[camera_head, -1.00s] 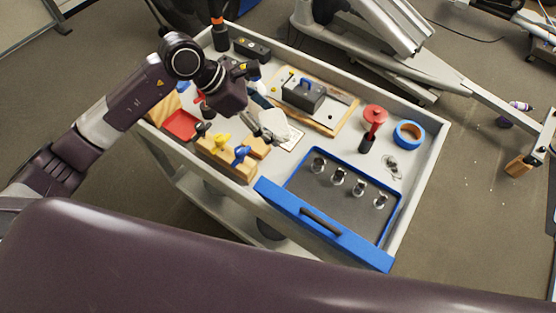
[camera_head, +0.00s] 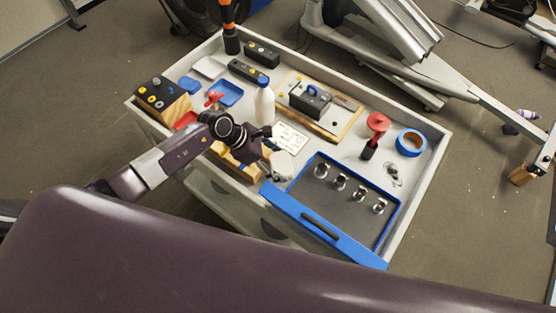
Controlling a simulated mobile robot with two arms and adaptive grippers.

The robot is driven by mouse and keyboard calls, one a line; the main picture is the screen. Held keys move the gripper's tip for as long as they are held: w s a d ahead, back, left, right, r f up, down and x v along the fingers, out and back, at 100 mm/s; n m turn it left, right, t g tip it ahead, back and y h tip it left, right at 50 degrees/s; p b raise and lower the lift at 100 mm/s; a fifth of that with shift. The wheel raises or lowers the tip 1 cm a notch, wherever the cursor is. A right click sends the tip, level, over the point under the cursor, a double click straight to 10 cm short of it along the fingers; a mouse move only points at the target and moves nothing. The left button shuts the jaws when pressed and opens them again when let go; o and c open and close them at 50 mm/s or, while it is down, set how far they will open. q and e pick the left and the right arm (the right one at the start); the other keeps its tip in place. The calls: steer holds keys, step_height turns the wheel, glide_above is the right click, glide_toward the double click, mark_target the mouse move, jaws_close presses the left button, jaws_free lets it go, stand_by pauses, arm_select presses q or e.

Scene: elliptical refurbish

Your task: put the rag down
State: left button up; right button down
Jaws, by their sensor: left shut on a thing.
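The white rag (camera_head: 282,166) hangs bunched at the tip of my left gripper (camera_head: 274,150), in the middle of the head view. The gripper is shut on it. The rag is over the cart top (camera_head: 345,148), close to the left corner of the blue-edged tray (camera_head: 345,222). I cannot tell whether the rag touches the surface. My left wrist hides part of a wooden block near the cart's front edge. My right gripper is not in view.
A white bottle (camera_head: 264,106) stands behind the gripper, near a white card (camera_head: 292,138). Several metal pieces sit in the tray. A red-topped tool (camera_head: 375,132) and a blue tape roll (camera_head: 410,142) are at the right. A wooden board (camera_head: 325,124) lies behind.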

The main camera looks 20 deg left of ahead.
arm_select(q)
steer(key=shift+f+b, duration=0.5)
steer(key=shift+b, duration=0.05)
steer(key=o, duration=1.1)
steer(key=shift+r, duration=0.1)
steer(key=shift+o, duration=1.1)
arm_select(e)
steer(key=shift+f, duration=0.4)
arm_select(q)
steer(key=shift+r, duration=0.15)
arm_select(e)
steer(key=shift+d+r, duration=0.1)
